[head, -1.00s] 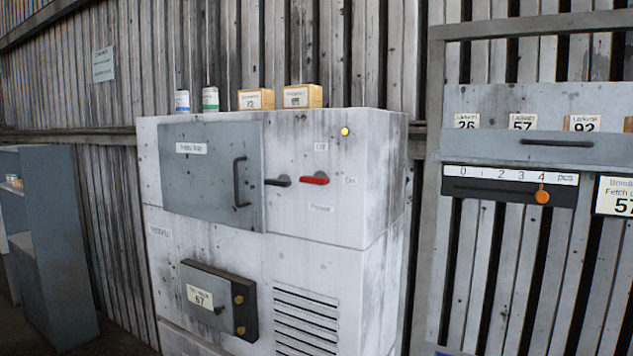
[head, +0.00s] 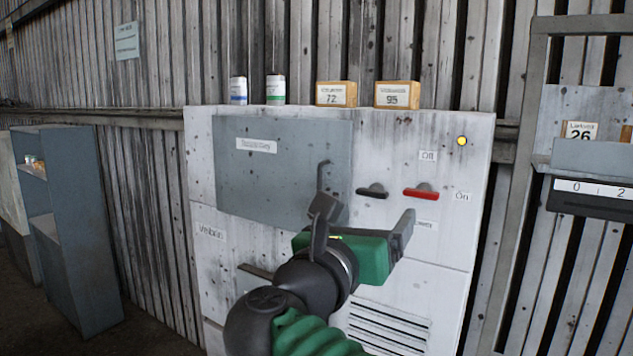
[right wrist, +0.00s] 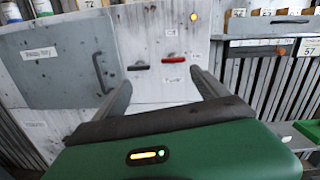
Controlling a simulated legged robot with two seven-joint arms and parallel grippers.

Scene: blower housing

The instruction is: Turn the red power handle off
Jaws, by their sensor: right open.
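The red power handle (head: 421,193) sits on the upper right of the white cabinet front, lying horizontally and pointing toward the "On" label (head: 461,197) side. An "Off" label (head: 428,155) is above it. The red handle also shows in the right wrist view (right wrist: 174,60), ahead of the fingers. A black handle (head: 372,191) is just left of it. My right gripper (head: 366,218) is open and empty, in front of the cabinet and below the handles, apart from the red handle. Its two fingers also show in the right wrist view (right wrist: 160,95). My left gripper is out of view.
A grey door (head: 270,180) with a dark vertical pull is left of the handles. A yellow light (head: 462,141) is above right. Small boxes (head: 397,95) and cans (head: 275,89) stand on the cabinet top. A grey shelf unit (head: 85,240) stands at left.

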